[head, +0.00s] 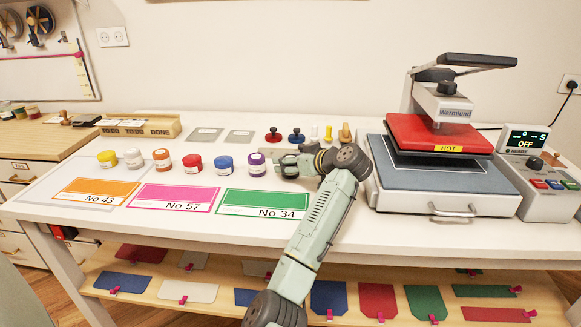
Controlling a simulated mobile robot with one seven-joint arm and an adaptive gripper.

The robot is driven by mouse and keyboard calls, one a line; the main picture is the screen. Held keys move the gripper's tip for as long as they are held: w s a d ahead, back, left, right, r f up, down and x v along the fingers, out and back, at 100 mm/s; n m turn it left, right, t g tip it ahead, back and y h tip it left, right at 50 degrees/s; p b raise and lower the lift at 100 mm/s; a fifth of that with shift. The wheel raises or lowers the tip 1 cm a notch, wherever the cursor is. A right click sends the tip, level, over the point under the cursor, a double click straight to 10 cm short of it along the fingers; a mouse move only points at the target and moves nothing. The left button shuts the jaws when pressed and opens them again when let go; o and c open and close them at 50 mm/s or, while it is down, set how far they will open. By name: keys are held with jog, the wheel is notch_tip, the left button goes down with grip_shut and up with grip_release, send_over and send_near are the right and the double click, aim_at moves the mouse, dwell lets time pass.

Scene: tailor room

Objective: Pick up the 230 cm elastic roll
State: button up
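No label reading 230 cm can be made out in the head view. Two round reels hang on the wall board at the upper left: a left reel (10,24) and a right reel (40,18). I cannot tell if either is the elastic roll. My gripper (285,167) is over the white table (105,221), far to the right of the reels and just right of the purple-lidded jar (256,164). It points left. Its fingers are small and partly covered by my arm, so their opening is unclear. No held object is visible.
Several colored jars stand in a row behind the orange (96,191), pink (170,198) and green (262,203) cards. Colored stamps (296,135) stand behind my gripper. A lower shelf (180,272) holds tagged fabric pieces.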

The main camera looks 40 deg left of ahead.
jog(key=c, duration=0.9)
jog(key=shift+r, duration=0.15)
